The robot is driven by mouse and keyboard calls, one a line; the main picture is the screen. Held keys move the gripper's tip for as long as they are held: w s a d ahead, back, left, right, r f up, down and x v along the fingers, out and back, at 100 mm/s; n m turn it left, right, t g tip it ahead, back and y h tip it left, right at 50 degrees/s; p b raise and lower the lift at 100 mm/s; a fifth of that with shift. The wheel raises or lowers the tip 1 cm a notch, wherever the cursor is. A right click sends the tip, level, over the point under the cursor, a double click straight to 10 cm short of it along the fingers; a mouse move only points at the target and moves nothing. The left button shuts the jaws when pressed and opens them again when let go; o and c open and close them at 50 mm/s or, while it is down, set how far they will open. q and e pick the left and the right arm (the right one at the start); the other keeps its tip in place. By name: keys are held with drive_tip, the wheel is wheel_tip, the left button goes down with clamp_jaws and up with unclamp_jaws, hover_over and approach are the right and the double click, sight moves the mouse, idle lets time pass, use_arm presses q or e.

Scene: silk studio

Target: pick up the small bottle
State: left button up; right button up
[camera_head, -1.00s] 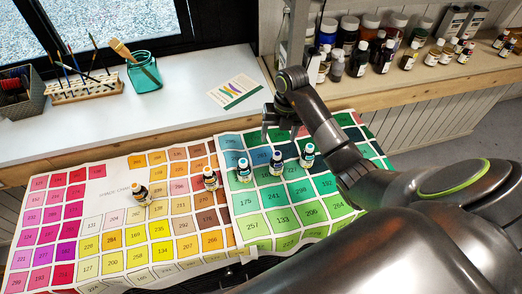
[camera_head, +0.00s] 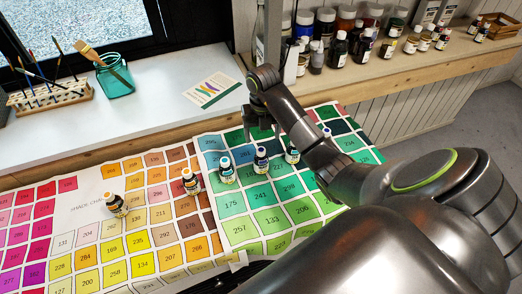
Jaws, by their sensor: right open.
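Several small dark bottles with coloured caps stand on a colour shade chart (camera_head: 150,245). My right arm hides part of the chart's right side. My left gripper is not in view.
A teal glass jar (camera_head: 115,82) with brushes and a brush rack (camera_head: 48,97) stand on the white sill. A printed card (camera_head: 213,90) lies there too. Many bottles and jars crowd the wooden shelf (camera_head: 400,75) behind my right arm. The chart's left part is mostly clear.

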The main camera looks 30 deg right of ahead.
sight(261, 150)
wheel_tip(261, 150, down, 5)
drive_tip(key=b, duration=0.4)
wheel_tip(261, 150, down, 3)
drive_tip(key=b, duration=0.3)
drive_tip(key=shift+w+a, duration=0.15)
drive_tip(key=shift+f, duration=0.35)
drive_tip(key=shift+f+p, duration=0.3)
drive_tip(key=shift+f, duration=0.35)
drive_tip(key=c, duration=1.4)
drive_tip(key=shift+r, duration=0.1)
